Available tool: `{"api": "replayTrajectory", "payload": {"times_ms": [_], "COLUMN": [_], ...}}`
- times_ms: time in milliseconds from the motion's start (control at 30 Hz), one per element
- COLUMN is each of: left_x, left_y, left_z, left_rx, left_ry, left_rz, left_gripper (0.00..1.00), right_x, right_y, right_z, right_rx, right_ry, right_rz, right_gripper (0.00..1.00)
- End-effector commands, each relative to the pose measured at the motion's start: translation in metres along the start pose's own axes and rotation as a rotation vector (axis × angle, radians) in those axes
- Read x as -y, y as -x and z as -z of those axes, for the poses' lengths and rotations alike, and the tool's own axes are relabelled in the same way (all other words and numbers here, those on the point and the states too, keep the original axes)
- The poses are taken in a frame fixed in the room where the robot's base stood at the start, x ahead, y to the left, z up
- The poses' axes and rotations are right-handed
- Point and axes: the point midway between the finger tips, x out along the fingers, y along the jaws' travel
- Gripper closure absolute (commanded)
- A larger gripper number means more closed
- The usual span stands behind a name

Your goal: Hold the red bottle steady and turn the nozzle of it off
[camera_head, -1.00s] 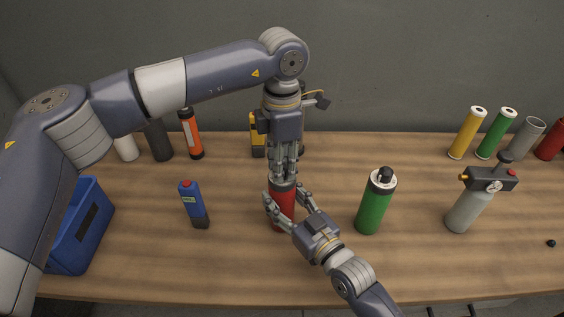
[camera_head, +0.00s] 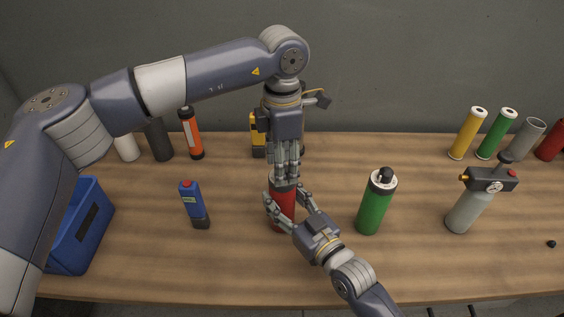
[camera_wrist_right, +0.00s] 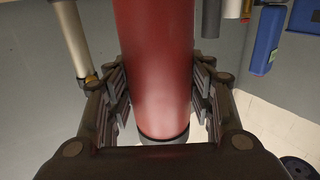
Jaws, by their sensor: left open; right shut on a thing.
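The red bottle (camera_head: 283,207) stands upright on the wooden table, near the middle of the head view. My right gripper (camera_head: 287,203) is shut on the bottle's body from the front right. In the right wrist view the red bottle (camera_wrist_right: 157,65) fills the space between my right gripper's fingers (camera_wrist_right: 160,90), with pads at both sides. My left gripper (camera_head: 285,172) points straight down right above the bottle, its fingers open around the top. The nozzle is hidden behind these fingers, so I cannot tell whether they touch it.
A green bottle (camera_head: 375,205) stands to the right, with a grey bottle with a gauge (camera_head: 468,207) beyond it. A blue bottle (camera_head: 193,205) and a blue bin (camera_head: 84,228) are to the left. An orange bottle (camera_head: 191,135) and a yellow item (camera_head: 257,136) stand behind. The front table edge is clear.

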Motion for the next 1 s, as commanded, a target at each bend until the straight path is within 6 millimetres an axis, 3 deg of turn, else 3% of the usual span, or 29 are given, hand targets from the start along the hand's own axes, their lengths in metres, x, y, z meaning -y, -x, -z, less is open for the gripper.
{"api": "replayTrajectory", "payload": {"times_ms": [533, 700, 1000], "left_x": [-0.001, -0.001, -0.001], "left_y": [0.101, 0.115, 0.117], "left_z": [0.000, 0.000, 0.000], "left_rx": [0.002, 0.000, 0.001], "left_ry": [0.001, 0.001, 0.000], "left_rz": [-0.003, -0.001, -0.001], "left_gripper": [0.54, 0.54, 0.54], "right_x": [0.000, 0.000, 0.000], "right_y": [0.000, 0.000, 0.000], "right_z": [-0.001, -0.001, -0.001], "right_rx": [0.003, 0.003, 0.002], "right_ry": [0.000, 0.000, 0.000], "right_rz": [0.000, 0.000, 0.000], "right_gripper": [0.83, 0.83, 0.83]}}
